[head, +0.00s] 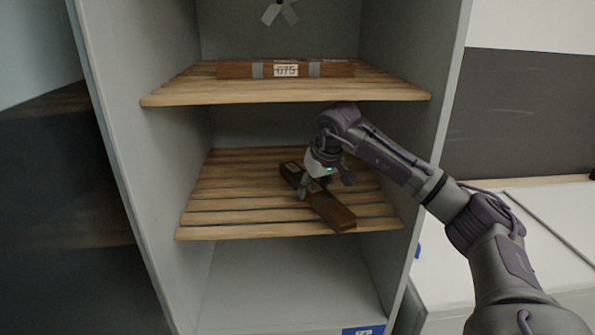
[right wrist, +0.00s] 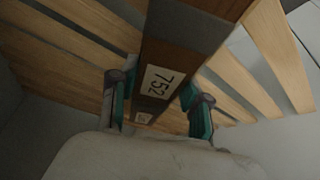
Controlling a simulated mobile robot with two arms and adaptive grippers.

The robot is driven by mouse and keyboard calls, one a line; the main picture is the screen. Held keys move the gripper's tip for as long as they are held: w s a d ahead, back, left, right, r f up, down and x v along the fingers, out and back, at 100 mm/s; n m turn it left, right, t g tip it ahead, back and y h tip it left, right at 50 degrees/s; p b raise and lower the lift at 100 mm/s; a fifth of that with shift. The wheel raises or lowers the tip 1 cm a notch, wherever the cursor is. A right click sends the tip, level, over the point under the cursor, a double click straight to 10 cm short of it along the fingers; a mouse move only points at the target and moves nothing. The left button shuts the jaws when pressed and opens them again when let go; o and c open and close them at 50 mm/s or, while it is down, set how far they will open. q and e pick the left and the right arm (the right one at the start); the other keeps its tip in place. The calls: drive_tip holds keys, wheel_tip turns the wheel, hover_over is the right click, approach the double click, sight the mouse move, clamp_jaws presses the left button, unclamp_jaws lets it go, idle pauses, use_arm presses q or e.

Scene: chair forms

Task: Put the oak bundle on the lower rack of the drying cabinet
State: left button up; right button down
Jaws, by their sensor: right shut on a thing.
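The oak bundle (head: 333,209), a dark brown length of wood with a grey band, is at the lower rack (head: 222,205) of the drying cabinet (head: 128,120). It lies diagonally over the slats, its near end close to the front edge. I cannot tell if it touches them. My right gripper (head: 306,187) is shut on it around the middle, from above. In the right wrist view, the fingers (right wrist: 160,92) stand on either side of the bundle (right wrist: 166,55), next to a white label reading 752. My left gripper is not in view.
Another banded, labelled bundle (head: 230,70) lies on the upper rack (head: 190,95), above my right arm. The cabinet's side walls bound both racks. Slats left of the held bundle are bare. A white worktop (head: 480,260) stands at the right.

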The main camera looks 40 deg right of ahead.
sight(299, 173)
drive_tip(key=w, duration=0.3)
drive_tip(key=w+p, duration=0.1)
drive_tip(key=shift+w+d+r, duration=0.15)
drive_tip(key=shift+d, duration=0.15)
drive_tip(key=w, duration=0.1)
drive_tip(key=w+p, duration=0.1)
drive_tip(key=w, duration=0.1)
drive_tip(key=shift+w+d+r+p, duration=0.1)
drive_tip(key=shift+w+d+p, duration=0.15)
drive_tip(key=shift+p, duration=0.15)
drive_tip(key=shift+f, duration=0.9)
drive_tip(key=shift+s+d, duration=0.1)
drive_tip(key=shift+s, duration=0.05)
drive_tip(key=shift+f, duration=0.15)
drive_tip(key=c, duration=0.5)
unclamp_jaws()
drive_tip(key=shift+c, duration=0.2)
